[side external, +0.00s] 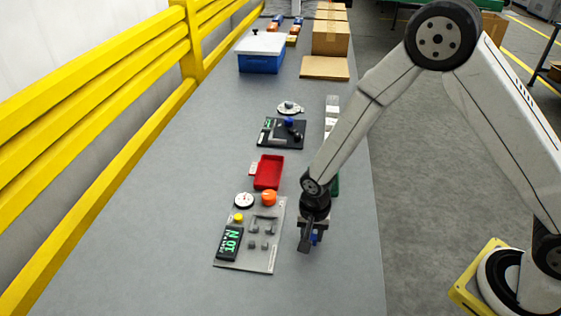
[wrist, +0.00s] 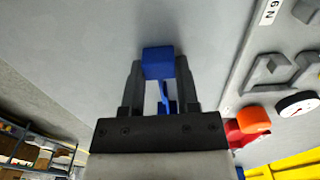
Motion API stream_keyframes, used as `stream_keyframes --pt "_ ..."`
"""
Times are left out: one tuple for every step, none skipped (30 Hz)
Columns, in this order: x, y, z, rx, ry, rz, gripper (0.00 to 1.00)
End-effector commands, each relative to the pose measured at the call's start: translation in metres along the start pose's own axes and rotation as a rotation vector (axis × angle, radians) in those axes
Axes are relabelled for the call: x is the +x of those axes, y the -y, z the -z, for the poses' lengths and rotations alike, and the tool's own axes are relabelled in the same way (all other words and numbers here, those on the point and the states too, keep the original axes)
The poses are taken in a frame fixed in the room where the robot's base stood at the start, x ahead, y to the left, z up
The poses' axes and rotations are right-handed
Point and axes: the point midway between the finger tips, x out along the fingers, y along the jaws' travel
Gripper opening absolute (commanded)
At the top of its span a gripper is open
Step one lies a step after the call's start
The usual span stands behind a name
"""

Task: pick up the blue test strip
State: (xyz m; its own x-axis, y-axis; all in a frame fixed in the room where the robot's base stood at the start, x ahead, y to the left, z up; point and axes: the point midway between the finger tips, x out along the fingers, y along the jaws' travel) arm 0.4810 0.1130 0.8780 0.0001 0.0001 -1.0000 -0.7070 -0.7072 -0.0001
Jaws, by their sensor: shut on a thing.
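The blue test strip (wrist: 159,63) is between the fingers of my gripper (wrist: 160,85) in the wrist view. My gripper is shut on it, with a blocky blue end showing at the fingertips and a thinner blue part behind it. In the side external view my gripper (side external: 310,243) points down beside the grey panel, on its right. Only a small bit of the blue strip (side external: 315,239) shows there, partly hidden by the fingers. I cannot tell whether the strip touches the table.
The grey panel (side external: 265,258) carries a display, a dial, an orange knob and a yellow button. A red tray (side external: 269,172) and a black fixture (side external: 267,138) lie beyond it. A blue cooler (side external: 261,55) and cardboard boxes (side external: 331,38) stand farther back. The table's near end is clear.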

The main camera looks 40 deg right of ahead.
Motion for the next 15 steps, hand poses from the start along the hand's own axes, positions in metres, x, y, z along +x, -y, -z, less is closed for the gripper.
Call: stream_keyframes --pt "0.000 0.000 0.000 0.000 0.000 0.000 0.00" --pt "0.000 0.000 0.000 0.000 0.000 0.000 0.00" --pt "0.000 0.000 0.000 0.000 0.000 0.000 0.00" --pt "-0.001 0.000 0.000 0.000 0.000 0.000 0.00" --pt "-0.001 0.000 0.000 0.000 0.000 0.000 0.00" --pt "-0.002 0.000 0.000 0.000 0.000 0.001 0.00" --pt "-0.002 0.000 0.000 0.000 0.000 0.001 0.00" --pt "-0.003 0.000 0.000 0.000 0.000 0.001 0.00" --pt "-0.005 0.000 0.000 0.000 -0.001 0.001 0.00" --pt "-0.006 0.000 0.000 0.000 -0.001 0.001 0.00" --pt "-0.007 0.001 0.000 0.000 -0.001 0.001 0.00" --pt "-0.010 0.001 0.000 0.000 -0.001 0.002 0.00" --pt "-0.012 0.001 0.000 0.000 -0.001 0.002 0.00" --pt "-0.015 0.001 0.000 0.000 -0.001 0.002 0.00" --pt "-0.018 0.001 0.000 0.000 -0.001 0.001 0.00"
